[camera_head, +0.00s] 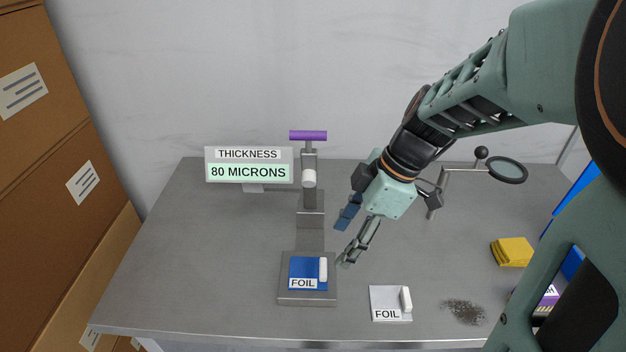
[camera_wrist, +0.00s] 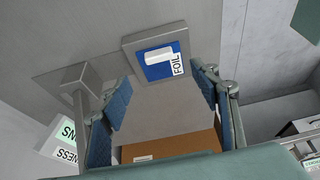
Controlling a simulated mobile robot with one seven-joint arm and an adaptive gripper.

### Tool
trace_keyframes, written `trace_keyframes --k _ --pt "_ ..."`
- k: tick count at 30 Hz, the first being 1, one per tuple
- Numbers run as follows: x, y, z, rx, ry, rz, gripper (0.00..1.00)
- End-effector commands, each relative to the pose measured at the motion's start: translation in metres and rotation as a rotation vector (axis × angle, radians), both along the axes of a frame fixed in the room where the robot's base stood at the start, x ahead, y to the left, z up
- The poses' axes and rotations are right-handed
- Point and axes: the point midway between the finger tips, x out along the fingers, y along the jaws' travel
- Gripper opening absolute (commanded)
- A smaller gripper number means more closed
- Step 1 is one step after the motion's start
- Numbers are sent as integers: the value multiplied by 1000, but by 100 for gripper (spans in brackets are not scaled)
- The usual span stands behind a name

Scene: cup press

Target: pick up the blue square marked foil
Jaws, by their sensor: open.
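The blue square marked FOIL (camera_head: 305,269) lies flat on the grey square plate (camera_head: 306,298) in front of the press. It has a white tab on its right edge and a white label at its lower left. My gripper (camera_head: 346,238) is open and empty, above and to the right of the blue square, apart from it. In the wrist view, the blue square (camera_wrist: 158,72) shows ahead between the open fingers (camera_wrist: 166,84), fully visible on its plate.
A white square marked FOIL (camera_head: 384,301) lies to the right on the table. The press with purple handle (camera_head: 308,135) stands behind the plate. A thickness display (camera_head: 249,172) reads 80 MICRONS. Yellow pads (camera_head: 511,251), dark grains (camera_head: 464,311) and a magnifier (camera_head: 507,171) are at right.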

Motion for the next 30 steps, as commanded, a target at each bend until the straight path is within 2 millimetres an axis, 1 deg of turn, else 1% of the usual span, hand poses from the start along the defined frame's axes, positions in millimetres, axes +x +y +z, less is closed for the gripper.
trace_keyframes --k 1,3,6,11,19,23,29,30 --pt "-1 4 -10 1 6 1 56" --pt "-1 8 -20 1 4 1 56" --pt "0 12 -30 1 3 -2 56" --pt "0 17 -40 1 3 -3 56" --pt "1 31 -76 2 4 -3 56" --pt "2 34 -82 2 2 -5 56" --pt "3 34 -83 1 1 -5 56" --pt "2 34 -82 1 1 -5 52"
